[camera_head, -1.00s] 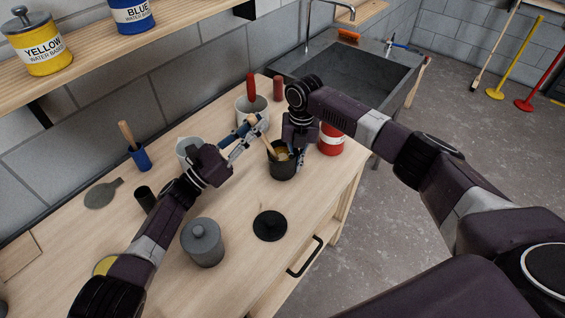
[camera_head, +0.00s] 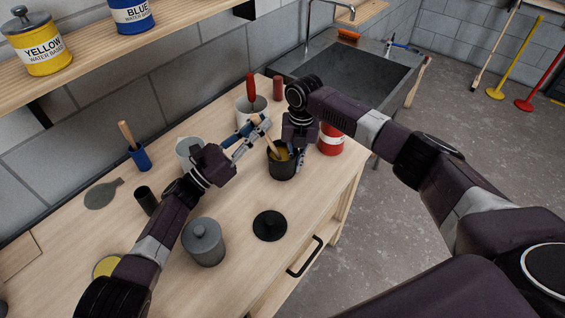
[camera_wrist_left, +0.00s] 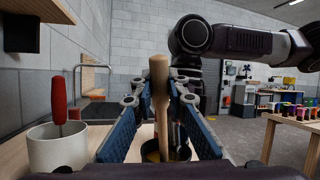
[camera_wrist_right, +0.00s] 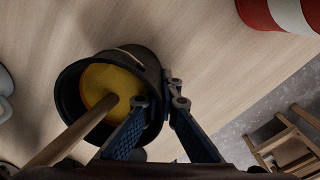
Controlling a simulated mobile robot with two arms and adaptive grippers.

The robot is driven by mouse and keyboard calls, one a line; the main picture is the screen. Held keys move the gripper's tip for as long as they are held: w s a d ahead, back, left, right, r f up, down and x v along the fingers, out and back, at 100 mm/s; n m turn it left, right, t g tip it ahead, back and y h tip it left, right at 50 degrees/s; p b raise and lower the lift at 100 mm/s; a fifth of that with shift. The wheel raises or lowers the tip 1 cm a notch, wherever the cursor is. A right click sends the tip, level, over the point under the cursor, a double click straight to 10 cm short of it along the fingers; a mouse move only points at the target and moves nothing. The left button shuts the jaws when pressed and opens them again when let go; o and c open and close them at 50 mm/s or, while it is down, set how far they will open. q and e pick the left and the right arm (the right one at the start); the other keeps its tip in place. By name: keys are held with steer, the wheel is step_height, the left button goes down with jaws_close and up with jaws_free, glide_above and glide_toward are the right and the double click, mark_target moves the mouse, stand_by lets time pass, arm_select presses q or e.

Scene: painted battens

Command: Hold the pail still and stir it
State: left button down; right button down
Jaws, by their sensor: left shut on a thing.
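The small black pail (camera_head: 282,169) stands on the wooden bench with yellow paint (camera_wrist_right: 112,82) inside. My left gripper (camera_head: 263,127) is shut on a wooden stirring stick (camera_wrist_left: 160,95), whose lower end is in the pail's paint. The stick leans in the head view. My right gripper (camera_wrist_right: 164,102) is at the pail's rim, with one finger inside the wall and one outside, shut on it. The right arm's wrist partly hides these fingers in the head view.
A white pot (camera_head: 250,110) with a red-handled tool and a red-and-white can (camera_head: 331,139) stand close to the pail. A black lid (camera_head: 269,225) and a grey lidded pot (camera_head: 203,242) are nearer. The sink (camera_head: 350,75) is behind.

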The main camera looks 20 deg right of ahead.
stand_by(0.4)
arm_select(q)
steer(key=a+r, duration=0.3)
steer(key=r, duration=0.5)
stand_by(0.5)
stand_by(0.7)
steer(key=shift+r, duration=2.55)
arm_select(e)
steer(key=c, duration=2.1)
jaws_free()
steer(key=r, duration=1.2)
steer(key=shift+d, duration=0.25)
